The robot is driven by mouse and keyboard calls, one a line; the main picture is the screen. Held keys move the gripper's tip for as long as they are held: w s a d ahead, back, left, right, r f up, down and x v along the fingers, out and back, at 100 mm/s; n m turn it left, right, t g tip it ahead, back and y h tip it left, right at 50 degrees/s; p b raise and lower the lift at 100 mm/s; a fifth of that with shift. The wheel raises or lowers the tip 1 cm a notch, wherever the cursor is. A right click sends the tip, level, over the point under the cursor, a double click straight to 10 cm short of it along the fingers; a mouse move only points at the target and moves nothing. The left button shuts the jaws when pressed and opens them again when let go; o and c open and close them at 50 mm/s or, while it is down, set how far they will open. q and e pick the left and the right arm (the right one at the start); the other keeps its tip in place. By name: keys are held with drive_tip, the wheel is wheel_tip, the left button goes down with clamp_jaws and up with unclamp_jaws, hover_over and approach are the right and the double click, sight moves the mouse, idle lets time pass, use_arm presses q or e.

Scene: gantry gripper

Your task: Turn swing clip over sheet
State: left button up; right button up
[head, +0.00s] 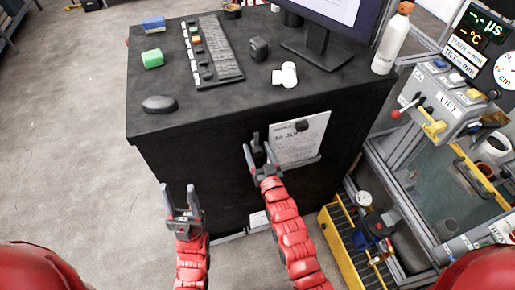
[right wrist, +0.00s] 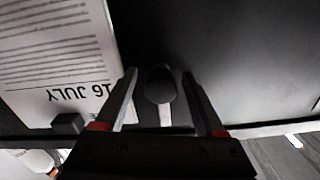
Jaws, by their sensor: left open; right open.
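The printed sheet (head: 300,142) is on the dark front face of the desk; in the right wrist view it (right wrist: 55,60) fills the upper left, upside down. A dark rounded piece on a pale stem, apparently the swing clip (right wrist: 160,85), lies just beside the sheet's edge, clear of the paper. It stands between the fingers of my right gripper (right wrist: 162,105), which are open with gaps on both sides. In the head view, my right gripper (head: 260,165) partly hides it. My left gripper (head: 182,200) is open and empty, left of the sheet, before the desk.
A dark knob (head: 302,125) sits near the sheet's top. The desk top (head: 210,100) carries a mouse (head: 159,104), a key strip, a monitor and a white bottle (head: 391,40). A yellow rack (head: 345,240) and an instrument bench stand right.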

clamp_jaws()
idle(0.3)
idle(1.1)
